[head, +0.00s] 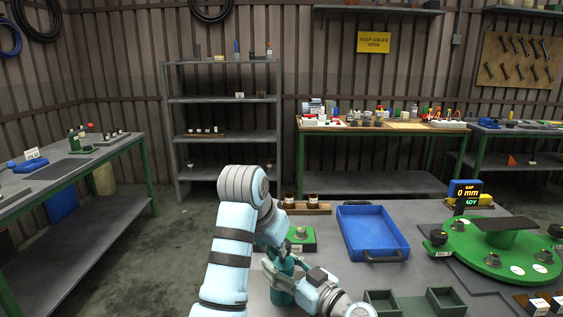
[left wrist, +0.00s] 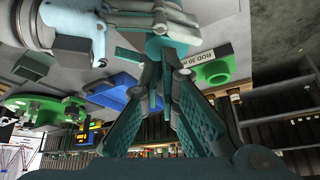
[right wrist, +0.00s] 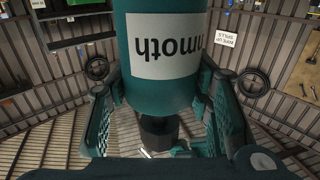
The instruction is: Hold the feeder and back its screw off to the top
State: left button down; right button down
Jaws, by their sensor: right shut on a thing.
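The feeder (head: 283,290) is a teal cylinder near the front middle of the grey table. My right gripper (head: 284,276) is shut on it from the right. In the right wrist view the feeder (right wrist: 165,85) stands between the two fingers (right wrist: 160,115), with a white label reading "mmoth" and a dark narrower part (right wrist: 159,132) at one end. My left gripper (head: 274,252) comes down at the feeder's top. In the left wrist view its fingertips (left wrist: 163,65) are close together at the teal feeder (left wrist: 166,46). They hide the screw, and I cannot tell whether they grip it.
A green fixture (head: 301,244) stands just behind the feeder; its label reads "ROD 30" in the left wrist view. A blue tray (head: 372,212) lies to the right. A green round base (head: 505,258) and a "0 mm" display (head: 466,193) are further right. Dark green bins (head: 446,300) sit at front.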

pick_arm(q)
jog(key=shift+s+d+f, duration=0.1)
jog(key=shift+d+f, duration=0.1)
jog(key=shift+d, duration=0.1)
jog(key=shift+r, duration=0.1)
notch_tip(320, 180, up, 6)
dwell(0.4)
notch_tip(320, 180, down, 6)
jog(key=a, duration=0.2)
jog(key=shift+w+a, duration=0.4)
jog(key=shift+w+d+r, duration=0.1)
jog(key=shift+w+d, duration=0.2)
jog(key=shift+d, duration=0.05)
dwell(0.8)
jog(key=shift+s+d, duration=0.3)
